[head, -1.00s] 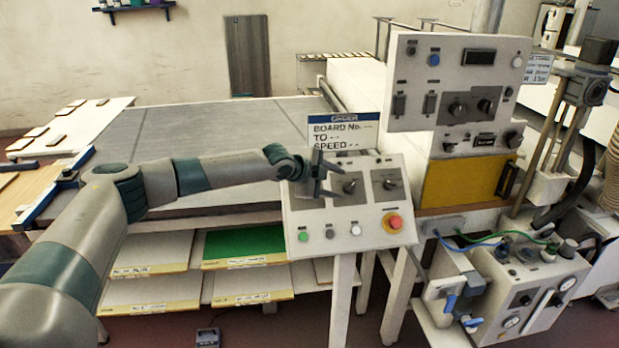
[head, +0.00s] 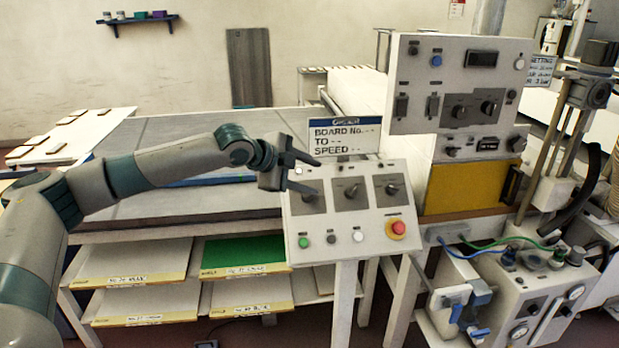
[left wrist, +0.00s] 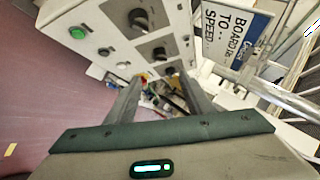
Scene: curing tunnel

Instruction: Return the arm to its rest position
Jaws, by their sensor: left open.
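My left gripper (head: 303,172) is open and empty, just in front of the upper left part of the sloped control panel (head: 330,225). Its fingers show spread apart in the left wrist view (left wrist: 155,95), with nothing between them. The panel carries several dark rotary knobs, a green button (head: 304,242), a white button (head: 358,236) and a red stop button (head: 396,228). The left arm comes in from the left, over the conveyor bed. Whether a finger touches the panel cannot be told. My right gripper is in neither view.
A sign (head: 340,136) stands behind the panel. A taller control cabinet (head: 458,85) with a yellow door is to the right. The grey conveyor bed (head: 190,205) lies behind the arm. Shelves with boards, one green (head: 245,253), are below.

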